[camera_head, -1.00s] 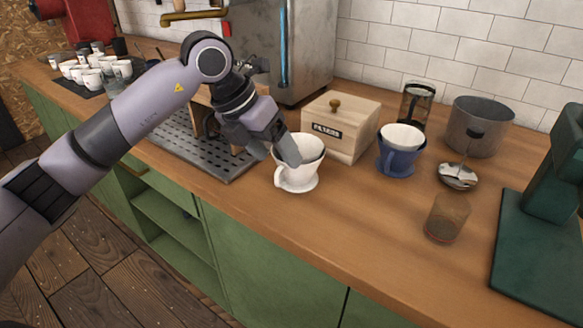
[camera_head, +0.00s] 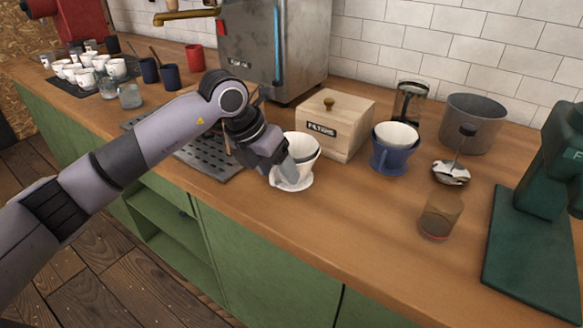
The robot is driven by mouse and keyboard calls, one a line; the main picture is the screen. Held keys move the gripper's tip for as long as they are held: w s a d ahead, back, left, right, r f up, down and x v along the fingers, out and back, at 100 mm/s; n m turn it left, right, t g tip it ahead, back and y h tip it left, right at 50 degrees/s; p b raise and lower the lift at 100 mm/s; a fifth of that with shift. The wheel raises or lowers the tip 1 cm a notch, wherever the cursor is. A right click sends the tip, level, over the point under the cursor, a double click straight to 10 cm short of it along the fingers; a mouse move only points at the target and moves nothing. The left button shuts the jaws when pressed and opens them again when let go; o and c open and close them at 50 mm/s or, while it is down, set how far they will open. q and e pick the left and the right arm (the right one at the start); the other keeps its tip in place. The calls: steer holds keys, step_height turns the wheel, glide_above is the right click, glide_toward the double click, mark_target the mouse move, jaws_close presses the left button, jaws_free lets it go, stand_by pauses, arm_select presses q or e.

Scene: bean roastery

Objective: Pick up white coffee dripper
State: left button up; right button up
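The white coffee dripper (camera_head: 305,150) stands upright on the wooden counter, in front of the wooden filter box. My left gripper (camera_head: 289,172) is at its left front side and covers part of its wall and its handle side. One grey finger shows against the dripper's outer wall. The other finger is hidden, so I cannot tell whether the gripper is shut on it. My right gripper is not in view.
A wooden filter box (camera_head: 334,123) stands just behind the dripper. A blue dripper (camera_head: 391,158), a glass (camera_head: 440,216), a metal pot (camera_head: 472,122) and a green grinder (camera_head: 540,230) stand to the right. A drip tray (camera_head: 207,160) lies to the left. The counter in front is clear.

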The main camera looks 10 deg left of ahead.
arm_select(q)
steer(key=c, duration=1)
jaws_close()
steer(key=shift+s, duration=0.1)
